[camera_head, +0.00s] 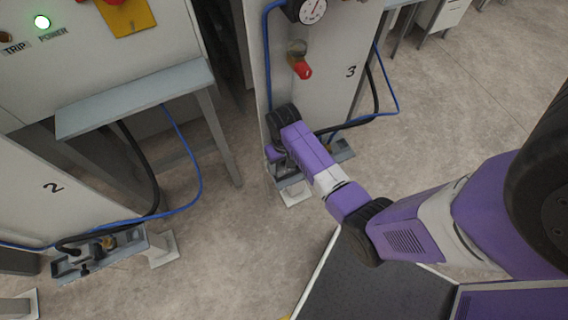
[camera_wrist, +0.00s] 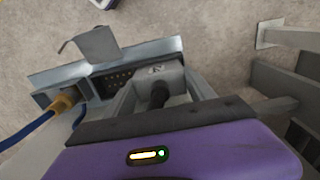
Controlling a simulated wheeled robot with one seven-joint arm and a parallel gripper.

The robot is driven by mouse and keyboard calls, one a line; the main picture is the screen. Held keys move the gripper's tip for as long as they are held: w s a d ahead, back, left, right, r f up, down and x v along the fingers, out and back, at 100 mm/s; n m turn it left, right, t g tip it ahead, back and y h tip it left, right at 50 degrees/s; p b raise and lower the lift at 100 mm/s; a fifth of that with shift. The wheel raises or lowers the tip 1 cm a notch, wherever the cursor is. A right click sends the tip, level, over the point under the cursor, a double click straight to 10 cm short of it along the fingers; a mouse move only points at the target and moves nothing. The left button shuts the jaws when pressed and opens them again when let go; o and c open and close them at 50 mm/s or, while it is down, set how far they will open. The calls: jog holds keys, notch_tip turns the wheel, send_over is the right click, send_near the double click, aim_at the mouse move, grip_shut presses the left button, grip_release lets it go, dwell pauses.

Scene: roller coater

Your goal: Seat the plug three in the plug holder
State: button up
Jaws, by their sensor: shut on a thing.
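In the wrist view, my gripper (camera_wrist: 160,86) is shut on plug three (camera_wrist: 167,76), a grey block with a black cable coming out toward the camera. The plug is at the right part of a grey metal connector bracket (camera_wrist: 60,78). A dark socket face with several pins (camera_wrist: 117,80) shows bare just left of the plug. The plug holder is not clearly made out; I cannot tell whether the plug touches or sits in it. In the head view, my gripper (camera_head: 281,160) is low at the foot of the cabinet marked 3 (camera_head: 335,100), and my arm hides the plug.
A brass connector with a blue cable (camera_wrist: 62,103) is on the bracket's left end, and a bent grey flap (camera_wrist: 92,45) stands above the bracket. Cabinet 2's similar bracket (camera_head: 125,245) and a grey table (camera_head: 135,95) are at left. Blue and black cables loop right of cabinet 3.

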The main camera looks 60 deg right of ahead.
jog(key=shift+f, duration=0.25)
jog(key=shift+f, duration=0.1)
jog(key=o, duration=1.7)
